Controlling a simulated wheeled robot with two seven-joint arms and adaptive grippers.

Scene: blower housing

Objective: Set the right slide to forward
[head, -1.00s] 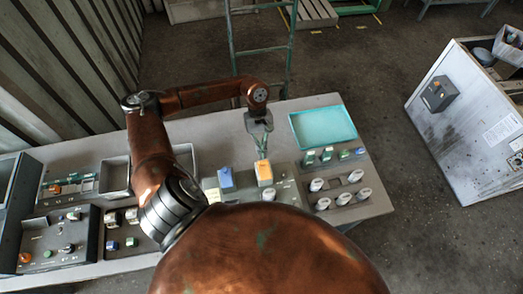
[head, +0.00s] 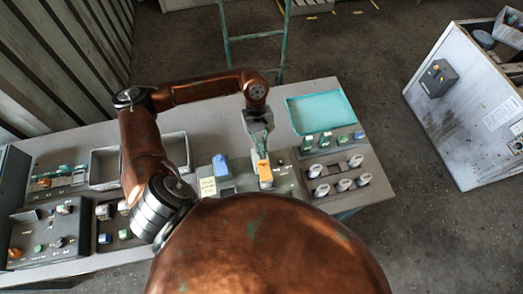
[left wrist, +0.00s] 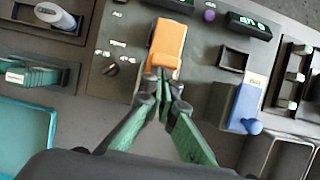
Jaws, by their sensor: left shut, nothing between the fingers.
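The right slide is an orange block (head: 264,171) on the grey control panel, right of a blue slide block (head: 221,165) in the head view. In the left wrist view the orange block (left wrist: 168,42) is at the top middle and the blue block (left wrist: 246,103) lies to the right. The orange block sits nearer my body than the blue one. My left gripper (head: 262,151) is shut and empty, pointing down at the orange block's far side. Its green fingertips (left wrist: 162,80) are close against that end; exact contact is unclear. My right gripper is out of view.
A teal tray (head: 320,112) lies at the table's back right. White-capped switches (head: 342,184) and green ones (head: 307,143) stand right of the slides. A square opening (left wrist: 235,58) shows beside the blue block. A ladder (head: 253,40) stands behind the table.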

